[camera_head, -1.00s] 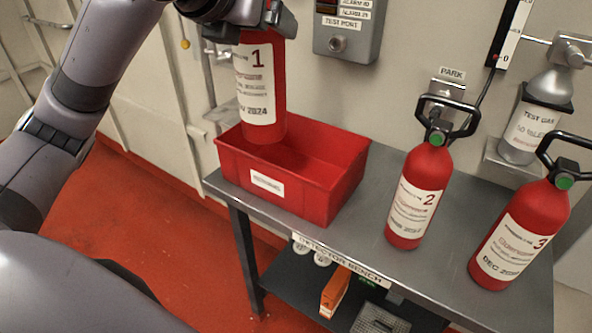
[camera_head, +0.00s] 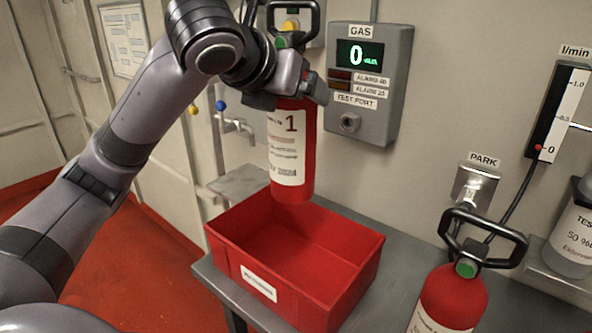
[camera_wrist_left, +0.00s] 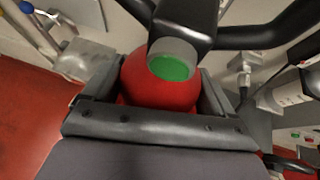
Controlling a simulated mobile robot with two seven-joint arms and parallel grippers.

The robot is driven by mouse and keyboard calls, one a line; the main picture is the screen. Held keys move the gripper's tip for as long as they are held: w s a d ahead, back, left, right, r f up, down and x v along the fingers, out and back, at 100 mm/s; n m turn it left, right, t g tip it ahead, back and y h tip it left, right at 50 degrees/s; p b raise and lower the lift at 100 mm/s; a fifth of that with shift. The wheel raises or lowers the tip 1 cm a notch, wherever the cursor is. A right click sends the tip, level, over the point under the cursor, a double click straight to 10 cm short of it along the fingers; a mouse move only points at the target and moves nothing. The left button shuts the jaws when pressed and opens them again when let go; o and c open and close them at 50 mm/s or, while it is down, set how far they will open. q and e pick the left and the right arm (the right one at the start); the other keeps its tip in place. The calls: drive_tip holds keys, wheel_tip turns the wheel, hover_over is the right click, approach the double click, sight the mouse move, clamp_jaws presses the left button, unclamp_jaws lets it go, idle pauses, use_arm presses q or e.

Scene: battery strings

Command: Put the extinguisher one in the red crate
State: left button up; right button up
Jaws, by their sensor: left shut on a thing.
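Extinguisher one (camera_head: 291,150) is a red cylinder with a white label marked 1, a black handle and a green disc at its top. My left gripper (camera_head: 290,92) is shut on it near its top and holds it upright. Its bottom hangs above the back part of the red crate (camera_head: 262,285), which stands on the bench; I cannot tell whether it dips below the back rim. In the left wrist view extinguisher one (camera_wrist_left: 160,88) sits between the fingers, its green disc facing the camera. The crate's visible inside is empty. My right gripper is not in view.
Extinguisher two (camera_head: 450,298) stands on the grey bench (camera_head: 390,300) right of the crate, cut off below. A gas panel (camera_head: 366,85) is on the wall close behind extinguisher one. A test gas cylinder (camera_head: 575,235) hangs at the right.

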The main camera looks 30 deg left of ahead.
sight(285, 202)
use_arm(q)
drive_tip(key=shift+f, duration=9.7)
drive_tip(key=o, duration=1.9)
drive_tip(key=shift+s+f, duration=0.1)
drive_tip(key=shift+f, duration=0.25)
drive_tip(key=shift+c, duration=0.2)
drive_tip(key=shift+r, duration=0.15)
